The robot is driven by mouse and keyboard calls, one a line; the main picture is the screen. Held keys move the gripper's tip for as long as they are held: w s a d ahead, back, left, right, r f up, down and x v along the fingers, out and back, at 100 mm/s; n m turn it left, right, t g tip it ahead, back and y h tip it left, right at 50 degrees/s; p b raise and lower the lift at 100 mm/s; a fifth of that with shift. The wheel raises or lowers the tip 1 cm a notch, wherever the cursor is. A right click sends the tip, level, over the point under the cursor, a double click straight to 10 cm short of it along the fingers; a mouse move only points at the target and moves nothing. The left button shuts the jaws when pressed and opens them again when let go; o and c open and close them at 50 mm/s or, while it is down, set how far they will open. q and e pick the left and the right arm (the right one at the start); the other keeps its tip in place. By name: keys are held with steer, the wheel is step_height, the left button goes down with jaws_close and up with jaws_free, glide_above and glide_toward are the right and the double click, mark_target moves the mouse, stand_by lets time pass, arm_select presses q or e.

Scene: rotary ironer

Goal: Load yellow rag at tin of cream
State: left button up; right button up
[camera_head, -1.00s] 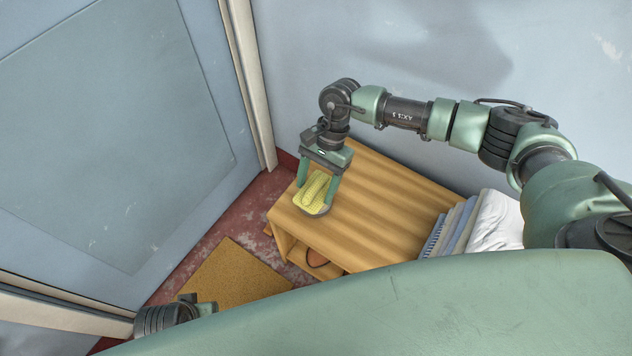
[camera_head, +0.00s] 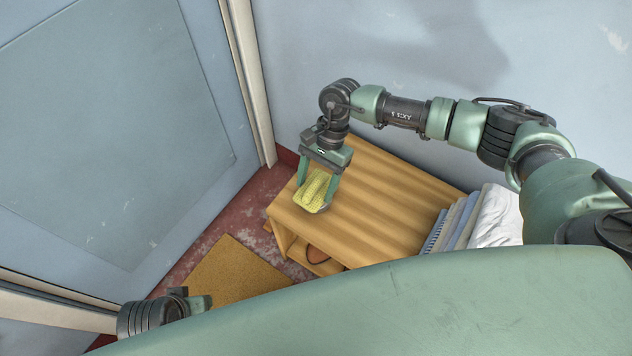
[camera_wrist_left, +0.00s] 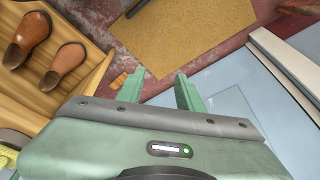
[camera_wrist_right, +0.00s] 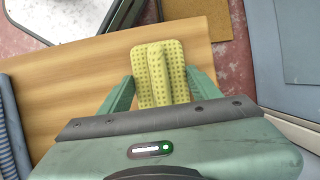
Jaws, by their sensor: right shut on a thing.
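The yellow rag (camera_head: 312,188) is a folded, dotted cloth at the left end of the wooden bench top (camera_head: 385,195). My right gripper (camera_head: 317,192) points down over it with its fingers on both sides, shut on the rag. The right wrist view shows the rag (camera_wrist_right: 158,65) between the two green fingers. A thin greyish edge shows under the rag in the head view; I cannot tell what it is. I cannot make out a tin of cream. My left gripper (camera_wrist_left: 160,90) is open and empty above the floor, low at the left in the head view (camera_head: 205,302).
Folded cloths (camera_head: 475,218) lie at the bench's right end. Brown shoes (camera_wrist_left: 45,50) stand on the shelf below the top. A tan mat (camera_head: 235,272) lies on the red floor. Walls close in behind and left. The bench's middle is clear.

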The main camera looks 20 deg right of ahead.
arm_select(q)
steer(key=shift+r, duration=0.1)
stand_by(0.4)
steer(key=shift+r, duration=0.25)
steer(key=shift+s, duration=0.2)
steer(key=shift+r, duration=0.1)
steer(key=shift+w+r, duration=0.1)
steer(key=shift+r, duration=0.1)
steer(key=shift+r+b, duration=0.2)
steer(key=shift+b, duration=0.1)
steer(key=shift+r, duration=0.2)
